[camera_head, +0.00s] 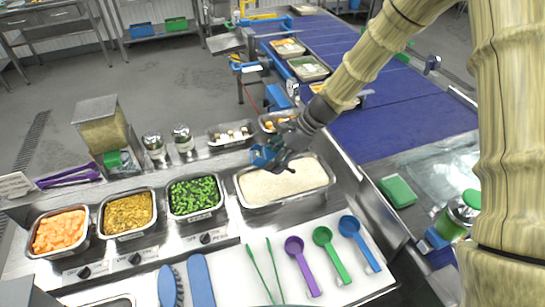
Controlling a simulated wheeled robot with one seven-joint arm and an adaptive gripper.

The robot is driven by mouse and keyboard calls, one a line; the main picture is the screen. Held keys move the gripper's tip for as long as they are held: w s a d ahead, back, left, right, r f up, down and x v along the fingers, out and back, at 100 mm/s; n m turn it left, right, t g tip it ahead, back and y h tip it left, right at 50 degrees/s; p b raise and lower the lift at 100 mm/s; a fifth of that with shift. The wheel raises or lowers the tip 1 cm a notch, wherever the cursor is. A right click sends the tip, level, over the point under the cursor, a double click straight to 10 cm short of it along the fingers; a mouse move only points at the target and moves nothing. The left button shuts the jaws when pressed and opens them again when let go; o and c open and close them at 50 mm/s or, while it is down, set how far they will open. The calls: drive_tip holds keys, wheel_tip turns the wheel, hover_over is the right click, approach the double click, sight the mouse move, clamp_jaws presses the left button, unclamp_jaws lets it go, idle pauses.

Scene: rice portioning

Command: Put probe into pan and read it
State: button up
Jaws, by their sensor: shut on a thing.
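The pan (327,165) is a steel tray filled with white rice (285,184), set in the counter at the middle right. My gripper (270,158) is over the pan's back left part, shut on a small blue thing (261,155) that seems to be the probe. Its thin stem cannot be made out, so I cannot tell whether it touches the rice. No reading is legible.
Pans of orange cubes (60,232), yellow-brown food (128,213) and green vegetables (195,196) stand to the left. Purple, green and blue scoops (360,240) and green tongs (262,270) lie on a white board in front. A blue conveyor (400,125) runs behind right.

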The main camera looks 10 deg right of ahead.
sight(267, 154)
drive_tip(key=shift+s+f+b, duration=0.1)
drive_tip(key=shift+f+b, duration=0.2)
drive_tip(key=shift+f, duration=0.2)
drive_tip(key=shift+w+f+b, duration=0.2)
drive_tip(key=shift+f+b, duration=0.6)
drive_tip(key=shift+f, duration=0.3)
drive_tip(key=shift+f+b, duration=1.15)
drive_tip(key=shift+f, duration=0.2)
drive_tip(key=shift+s, duration=0.1)
drive_tip(key=shift+r, duration=0.1)
idle(2.5)
wheel_tip(267, 154, up, 10)
drive_tip(key=p, duration=0.8)
drive_tip(key=shift+f, duration=0.25)
